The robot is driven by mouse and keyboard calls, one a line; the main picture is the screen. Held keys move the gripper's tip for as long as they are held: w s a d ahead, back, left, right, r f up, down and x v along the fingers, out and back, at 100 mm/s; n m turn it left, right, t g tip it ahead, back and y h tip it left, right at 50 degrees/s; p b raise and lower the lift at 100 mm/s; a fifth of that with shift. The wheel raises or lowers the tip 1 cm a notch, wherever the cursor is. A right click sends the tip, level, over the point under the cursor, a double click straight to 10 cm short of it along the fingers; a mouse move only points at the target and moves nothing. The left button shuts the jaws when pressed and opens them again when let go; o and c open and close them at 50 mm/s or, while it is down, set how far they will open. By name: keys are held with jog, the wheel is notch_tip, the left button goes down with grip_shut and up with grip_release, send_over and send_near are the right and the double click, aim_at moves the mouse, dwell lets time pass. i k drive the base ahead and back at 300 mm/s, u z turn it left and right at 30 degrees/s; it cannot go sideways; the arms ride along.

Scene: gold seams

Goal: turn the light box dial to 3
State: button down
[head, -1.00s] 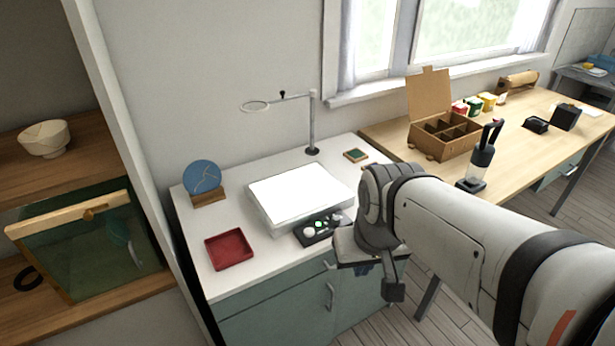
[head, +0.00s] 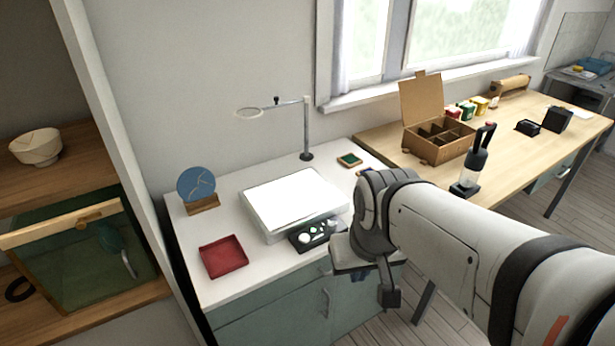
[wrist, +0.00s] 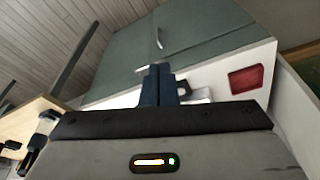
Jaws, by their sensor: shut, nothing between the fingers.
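The light box (head: 270,222) stands on the white counter in the head view, its top panel glowing white. A black control panel (head: 297,244) with small round controls lies along its front edge. A pale round knob (head: 305,238) shows there, but its numbers and setting are too small to read. My gripper (wrist: 160,84) has its dark blue fingers together and empty in the wrist view. They point toward the counter front, and part of a dark panel (wrist: 183,88) shows just beside the tips. In the head view my arm hides most of the gripper, right of the control panel.
A red tray (head: 223,257) lies left of the light box and shows in the wrist view (wrist: 245,78). Behind are a blue disc on a stand (head: 197,187), a magnifier on a post (head: 306,130) and a green-topped block (head: 349,160). A wooden desk (head: 395,148) adjoins on the right.

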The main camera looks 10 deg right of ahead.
aim_at(332, 225)
jog(key=z, duration=0.2)
jog(key=k, duration=1)
jog(key=z, duration=0.45)
jog(key=i, duration=1.35)
jog(key=u, duration=0.7)
jog(key=k, duration=0.7)
jog(key=u, duration=0.2)
jog(key=i, duration=0.75)
jog(key=z, duration=0.1)
